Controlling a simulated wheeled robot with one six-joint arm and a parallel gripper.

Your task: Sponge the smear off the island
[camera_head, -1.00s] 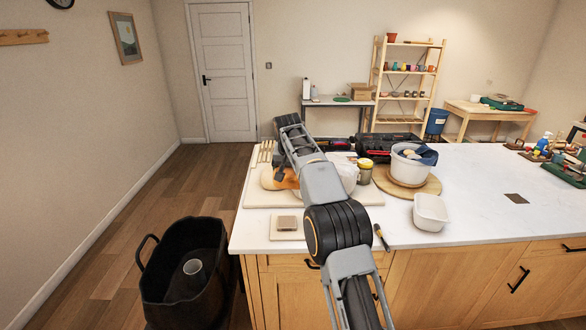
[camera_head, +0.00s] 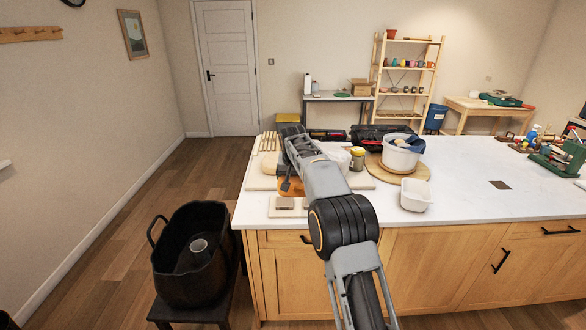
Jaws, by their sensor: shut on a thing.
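A dark brown patch (camera_head: 500,185), which looks like the smear, lies flat on the right part of the white island top (camera_head: 465,190). My arm reaches over the left part of the island. My gripper (camera_head: 287,185) is low over the large pale board there, far to the left of the patch. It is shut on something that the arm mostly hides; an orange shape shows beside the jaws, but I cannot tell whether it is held. A rounded tan lump (camera_head: 269,168) lies on the board to the left of the gripper.
A white bucket (camera_head: 399,158) stands on a round board behind a white tub (camera_head: 416,196). A small board with brown blocks (camera_head: 285,203) lies near the front edge. A green machine (camera_head: 565,155) stands at right. The top around the patch is clear.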

